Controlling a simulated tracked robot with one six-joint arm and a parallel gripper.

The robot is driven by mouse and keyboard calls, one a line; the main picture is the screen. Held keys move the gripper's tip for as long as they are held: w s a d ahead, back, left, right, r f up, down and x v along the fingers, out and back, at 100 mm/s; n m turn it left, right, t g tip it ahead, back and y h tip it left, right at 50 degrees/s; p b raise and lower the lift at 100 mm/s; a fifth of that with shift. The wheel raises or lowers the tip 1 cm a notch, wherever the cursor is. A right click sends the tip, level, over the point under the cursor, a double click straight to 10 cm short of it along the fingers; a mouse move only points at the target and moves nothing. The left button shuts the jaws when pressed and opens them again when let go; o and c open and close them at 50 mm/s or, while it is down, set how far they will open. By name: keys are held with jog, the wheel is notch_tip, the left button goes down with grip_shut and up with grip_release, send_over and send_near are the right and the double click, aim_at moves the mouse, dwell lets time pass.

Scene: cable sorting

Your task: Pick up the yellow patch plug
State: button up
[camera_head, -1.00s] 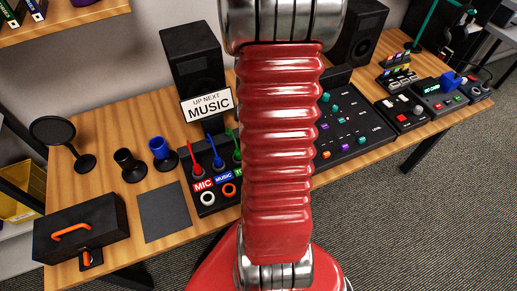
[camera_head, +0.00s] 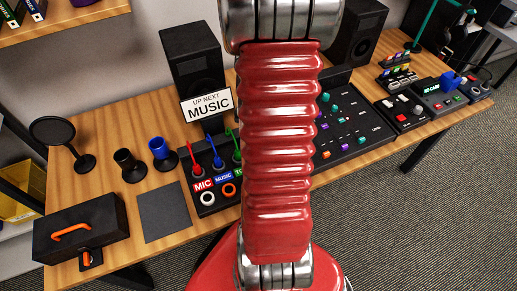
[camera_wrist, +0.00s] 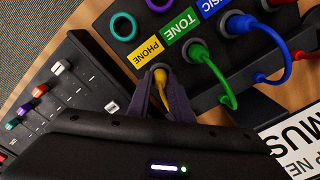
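The yellow patch plug (camera_wrist: 161,78) sits upright at its grey socket beside the yellow PHONE label (camera_wrist: 146,53) in the wrist view. My gripper (camera_wrist: 161,86) has its two dark fingers on either side of the plug. Whether they press on it or stand slightly apart cannot be made out. The lower part of the plug and its cable are partly hidden between the fingers. In the head view my red arm hides the gripper and the yellow plug.
On the patch box, the green plug (camera_wrist: 197,50) and blue plug (camera_wrist: 238,24) with their cables stand close by. Empty teal (camera_wrist: 124,27) and purple rings are beyond the labels. A mixer (camera_wrist: 60,90) lies left. The MUSIC sign (camera_wrist: 300,140) is at lower right.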

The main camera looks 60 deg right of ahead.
grip_shut()
jog(key=shift+r, duration=0.1)
notch_tip(320, 180, up, 10)
dwell(0.6)
jog(key=shift+w, duration=0.1)
dwell(0.4)
